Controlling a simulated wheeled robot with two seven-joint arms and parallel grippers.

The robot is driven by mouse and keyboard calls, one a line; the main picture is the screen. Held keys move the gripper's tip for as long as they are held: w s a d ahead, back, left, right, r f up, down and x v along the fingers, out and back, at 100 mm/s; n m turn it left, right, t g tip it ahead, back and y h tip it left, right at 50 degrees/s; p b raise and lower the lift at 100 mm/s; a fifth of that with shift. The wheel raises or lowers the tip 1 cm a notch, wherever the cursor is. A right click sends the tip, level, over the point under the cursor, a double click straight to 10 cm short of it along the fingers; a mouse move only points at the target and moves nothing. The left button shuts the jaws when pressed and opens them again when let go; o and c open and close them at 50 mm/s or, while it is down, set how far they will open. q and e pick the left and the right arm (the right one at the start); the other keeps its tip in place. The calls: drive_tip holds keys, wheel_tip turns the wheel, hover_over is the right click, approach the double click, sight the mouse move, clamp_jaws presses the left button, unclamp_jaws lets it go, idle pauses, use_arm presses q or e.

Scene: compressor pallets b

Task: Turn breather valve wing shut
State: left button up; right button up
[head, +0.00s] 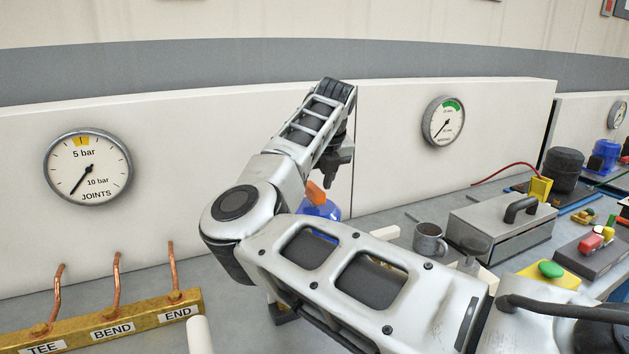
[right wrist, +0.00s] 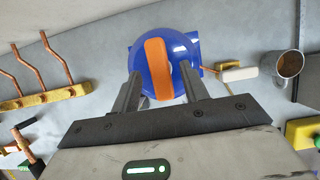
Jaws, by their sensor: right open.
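The breather valve is a round blue body (head: 327,210) with an orange wing (head: 316,192) on top, partly hidden behind my right arm in the head view. In the right wrist view the blue body (right wrist: 184,48) lies straight ahead. Its orange wing (right wrist: 158,68) runs nearly up and down the picture, tilted slightly. My right gripper (head: 335,165) is just above the valve, pointing down. In the right wrist view its open fingers (right wrist: 160,88) stand on either side of the wing, with gaps visible. Whether they touch the blue body I cannot tell. My left gripper is out of view.
A brass block (head: 110,322) with copper pipes labelled TEE, BEND and END stands at left. A metal mug (head: 430,240), a grey box with a black handle (head: 503,228) and a yellow block with a green button (head: 550,272) stand right. Gauges (head: 88,168) are on the back panel.

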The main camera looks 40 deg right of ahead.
drive_tip(key=shift+w+f, duration=0.25)
drive_tip(key=shift+f, duration=0.3)
clamp_jaws()
